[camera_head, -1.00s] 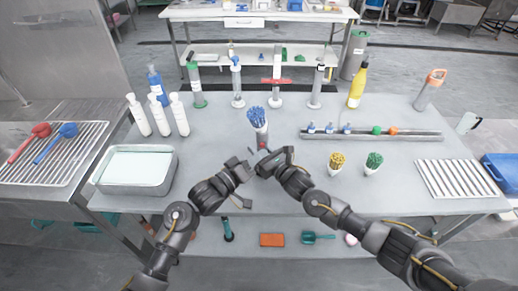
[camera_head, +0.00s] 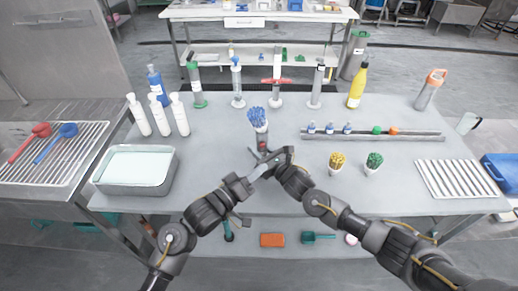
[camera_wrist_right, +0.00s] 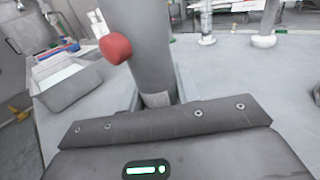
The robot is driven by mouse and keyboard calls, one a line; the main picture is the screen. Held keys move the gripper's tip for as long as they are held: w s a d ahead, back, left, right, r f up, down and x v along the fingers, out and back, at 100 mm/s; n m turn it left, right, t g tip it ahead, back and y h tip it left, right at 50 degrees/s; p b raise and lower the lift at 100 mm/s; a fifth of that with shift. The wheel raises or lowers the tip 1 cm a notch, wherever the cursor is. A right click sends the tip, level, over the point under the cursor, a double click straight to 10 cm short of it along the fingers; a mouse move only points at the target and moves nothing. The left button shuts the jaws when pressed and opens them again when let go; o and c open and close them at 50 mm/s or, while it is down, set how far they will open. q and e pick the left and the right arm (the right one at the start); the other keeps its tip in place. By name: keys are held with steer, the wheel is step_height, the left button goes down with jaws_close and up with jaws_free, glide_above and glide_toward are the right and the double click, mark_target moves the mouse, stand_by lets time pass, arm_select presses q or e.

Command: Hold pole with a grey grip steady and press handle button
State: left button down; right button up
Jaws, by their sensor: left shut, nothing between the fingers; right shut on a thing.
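A grey upright pole (camera_wrist_right: 140,45) with a red button (camera_wrist_right: 118,47) on its side fills the middle of the right wrist view. In the head view, its grey body with the red spot (camera_head: 262,146) shows just below a cup of blue sticks (camera_head: 257,116). My right gripper (camera_head: 267,156) is shut on the pole; the wrist view shows the pole rising from between its fingers. My left gripper (camera_head: 262,168) is shut and empty, just below and in front of the right gripper. Contact between the two grippers cannot be told. The pole's lower end is hidden by the grippers.
A white-filled tray (camera_head: 107,180) stands at the left, with white bottles (camera_head: 160,118) behind it. Cups of yellow (camera_head: 337,161) and green sticks (camera_head: 374,162) stand right of the grippers. A rail with small items (camera_head: 418,137) lies behind them. The table's front edge is close.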

steer(key=o, duration=1.1)
steer(key=shift+o, duration=0.2)
